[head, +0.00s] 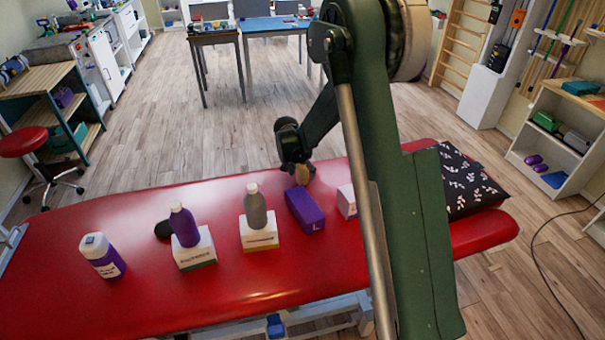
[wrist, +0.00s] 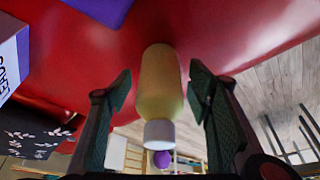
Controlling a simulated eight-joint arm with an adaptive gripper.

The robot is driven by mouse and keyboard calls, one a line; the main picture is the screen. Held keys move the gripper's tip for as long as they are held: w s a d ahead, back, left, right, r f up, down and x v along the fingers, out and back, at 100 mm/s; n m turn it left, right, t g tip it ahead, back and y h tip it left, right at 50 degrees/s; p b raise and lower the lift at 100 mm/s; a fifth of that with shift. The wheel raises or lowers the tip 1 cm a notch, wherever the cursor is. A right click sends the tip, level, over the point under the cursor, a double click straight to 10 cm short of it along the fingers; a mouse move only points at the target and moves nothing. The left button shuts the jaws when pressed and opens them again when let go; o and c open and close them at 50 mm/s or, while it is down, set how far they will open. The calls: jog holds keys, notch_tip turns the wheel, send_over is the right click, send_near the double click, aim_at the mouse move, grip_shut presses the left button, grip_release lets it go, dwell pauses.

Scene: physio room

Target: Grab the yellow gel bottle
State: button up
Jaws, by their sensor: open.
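The yellow gel bottle (wrist: 158,85) has a white cap and shows in the wrist view between the two fingers of my gripper (wrist: 160,92). The fingers are open, with a gap on each side of the bottle. In the head view my gripper (head: 297,168) is low over the far edge of the red table. Only a small yellowish part of the bottle (head: 302,176) shows there, just below the gripper. The rest of it is hidden.
On the red treatment table (head: 140,305) a purple block (head: 305,210) stands close in front of my gripper, with a white box (head: 347,201) to its right. A grey bottle (head: 255,208), a purple bottle (head: 184,226) and a white-purple bottle (head: 103,257) stand left. A patterned pillow (head: 468,180) lies right.

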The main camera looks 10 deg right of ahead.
jog(key=shift+c, duration=0.7)
jog(key=c, duration=1)
jog(key=shift+r, duration=0.15)
notch_tip(320, 180, up, 10)
jog(key=shift+f+p, duration=0.15)
jog(key=shift+p, duration=1.05)
